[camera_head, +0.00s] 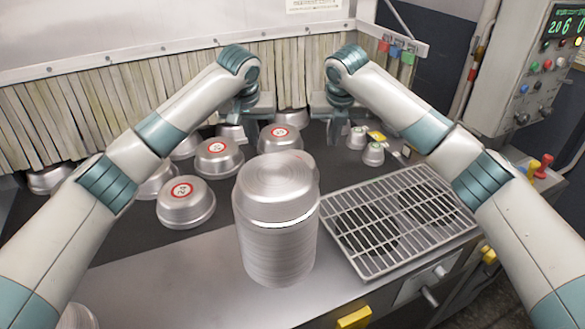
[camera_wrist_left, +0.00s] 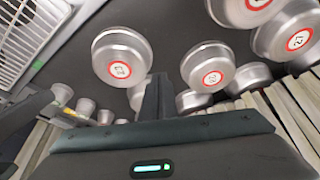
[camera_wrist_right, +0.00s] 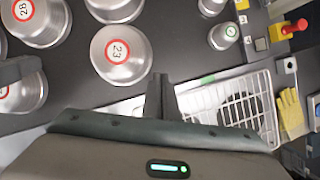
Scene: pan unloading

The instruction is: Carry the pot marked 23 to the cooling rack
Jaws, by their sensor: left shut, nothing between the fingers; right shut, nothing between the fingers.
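The pot marked 23 (camera_wrist_right: 131,69) is a round silver pot with a red-ringed label, standing on the dark surface near the rack. It also shows in the left wrist view (camera_wrist_left: 133,51). In the head view only a part of the pot (camera_head: 305,158) seems to show behind a tall metal cylinder. The cooling rack (camera_head: 400,213) is a wire grid at the right; its grid shows in both wrist views (camera_wrist_left: 18,35) (camera_wrist_right: 240,105). My left gripper (camera_head: 253,141) is shut and empty above the pots. My right gripper (camera_head: 340,137) is shut and empty, right of it, near the small weights.
The tall metal cylinder (camera_head: 278,230) stands in the centre foreground, left of the rack. Other red-labelled pots (camera_head: 186,207) (camera_head: 219,164) stand to the left, one marked 28 (camera_wrist_right: 28,32). Small metal weights (camera_head: 373,154) stand behind the rack. A strip curtain (camera_head: 100,105) closes the back.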

